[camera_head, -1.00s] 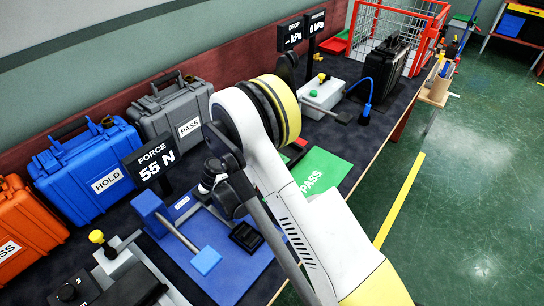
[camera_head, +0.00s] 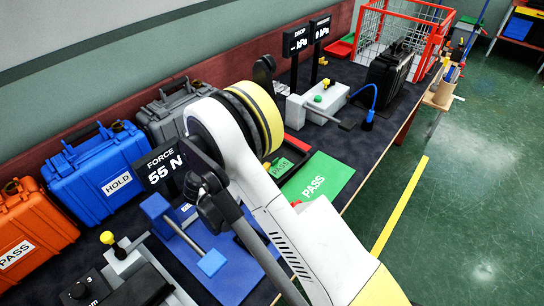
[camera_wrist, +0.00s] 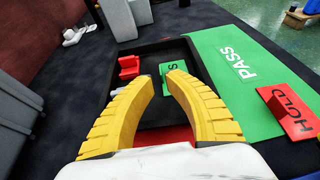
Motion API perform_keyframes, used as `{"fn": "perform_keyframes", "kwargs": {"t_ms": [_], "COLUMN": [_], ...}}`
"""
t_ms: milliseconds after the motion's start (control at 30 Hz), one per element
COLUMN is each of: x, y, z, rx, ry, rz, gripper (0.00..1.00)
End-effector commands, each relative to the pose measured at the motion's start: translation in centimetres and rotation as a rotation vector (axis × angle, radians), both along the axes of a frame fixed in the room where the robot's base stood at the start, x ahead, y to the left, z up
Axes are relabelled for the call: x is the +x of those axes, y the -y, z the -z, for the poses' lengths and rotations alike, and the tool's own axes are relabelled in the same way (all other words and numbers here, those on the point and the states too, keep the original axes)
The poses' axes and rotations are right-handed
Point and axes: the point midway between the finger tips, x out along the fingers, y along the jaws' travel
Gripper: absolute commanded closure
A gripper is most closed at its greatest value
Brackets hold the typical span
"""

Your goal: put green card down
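The green card (camera_wrist: 171,69) lies in a black-walled tray (camera_wrist: 150,47) in the wrist view, partly covered by my right fingertip. The fingertips are hidden in the head view.
A green PASS mat (camera_head: 318,179) lies right of the tray. A red HOLD card (camera_wrist: 288,110) rests at its edge. A small red piece (camera_wrist: 129,67) is in the tray. Cases line the wall, including a blue HOLD case (camera_head: 98,176). A FORCE display (camera_head: 160,168) stands nearby.

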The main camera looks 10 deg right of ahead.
Motion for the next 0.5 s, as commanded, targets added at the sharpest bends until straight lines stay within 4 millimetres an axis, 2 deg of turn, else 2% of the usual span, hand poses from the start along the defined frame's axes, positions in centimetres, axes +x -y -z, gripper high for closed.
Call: {"fn": "perform_keyframes", "kwargs": {"t_ms": [100, 267, 367, 500], "x": [-1.1, -1.9, -1.9, -1.7], "y": [-1.8, -3.0, -2.9, -1.3], "z": [-1.1, -1.6, -2.5, -5.8], "rx": [-0.001, 0.001, 0.032, 0.181], "ry": [-0.001, 0.0, 0.013, 0.078], "rz": [-0.003, 0.0, 0.012, 0.07], "gripper": [0.86, 0.86, 0.86, 0.86]}}
